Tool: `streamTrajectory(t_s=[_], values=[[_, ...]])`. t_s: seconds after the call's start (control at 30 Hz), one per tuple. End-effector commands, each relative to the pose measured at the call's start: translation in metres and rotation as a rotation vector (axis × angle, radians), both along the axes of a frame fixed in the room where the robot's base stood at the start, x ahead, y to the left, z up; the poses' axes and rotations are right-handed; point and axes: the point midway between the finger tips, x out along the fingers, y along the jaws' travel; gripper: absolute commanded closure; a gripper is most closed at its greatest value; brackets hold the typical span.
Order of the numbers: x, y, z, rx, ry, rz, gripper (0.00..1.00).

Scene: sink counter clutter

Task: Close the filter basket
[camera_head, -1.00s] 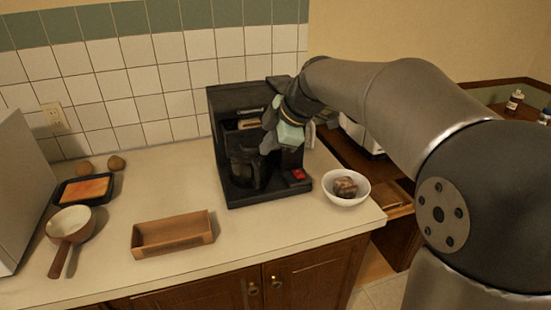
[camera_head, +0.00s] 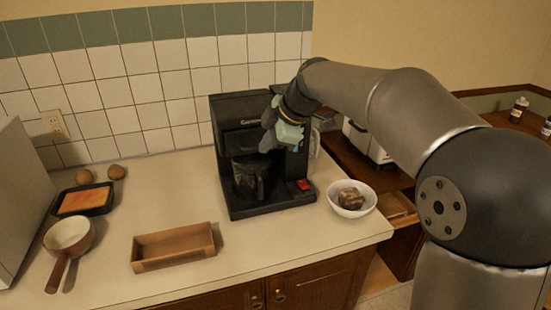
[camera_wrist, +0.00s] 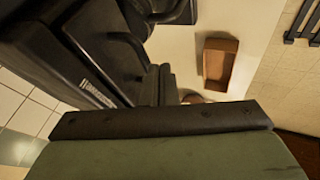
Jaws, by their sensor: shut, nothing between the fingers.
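The black coffee maker (camera_head: 262,188) stands upright on the counter against the tiled wall. Its filter basket (camera_head: 238,143) is in the upper front; its dark face now looks flush with the body, with no lit opening above it. A dark carafe (camera_head: 246,180) sits below the basket. My gripper (camera_head: 268,144) is shut and empty at the right part of the basket front, partly hiding it; I cannot tell whether it touches. In the wrist view the coffee maker (camera_wrist: 85,45) fills the upper left, and my dark fingers (camera_wrist: 160,85) are beside it.
A white bowl (camera_head: 369,207) with a brown item stands right of the coffee maker, near the counter edge. An empty wooden box (camera_head: 174,262), a saucepan (camera_head: 68,236) and a dark tray (camera_head: 100,205) stand at left. The counter between the tray and coffee maker is clear.

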Motion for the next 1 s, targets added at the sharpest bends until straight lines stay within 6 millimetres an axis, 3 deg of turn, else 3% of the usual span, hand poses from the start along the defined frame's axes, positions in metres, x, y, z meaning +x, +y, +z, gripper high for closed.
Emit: streamTrajectory(t_s=[0.13, 0.2, 0.4, 0.6, 0.7, 0.77, 0.87, 1.0], values=[[-0.032, -0.011, -0.003, -0.005, 0.001, 0.002, 1.0], [-0.033, -0.02, 0.021, -0.003, 0.0, 0.002, 1.0], [-0.045, -0.042, 0.057, -0.004, 0.005, 0.003, 1.0], [-0.053, -0.055, 0.08, -0.004, 0.008, 0.003, 1.0], [-0.056, -0.059, 0.082, -0.006, 0.019, -0.01, 1.0], [-0.061, -0.062, 0.075, -0.01, 0.048, -0.053, 1.0], [-0.078, -0.075, 0.045, -0.022, 0.152, -0.221, 1.0], [-0.127, -0.108, -0.026, -0.05, 0.359, -0.636, 1.0]])
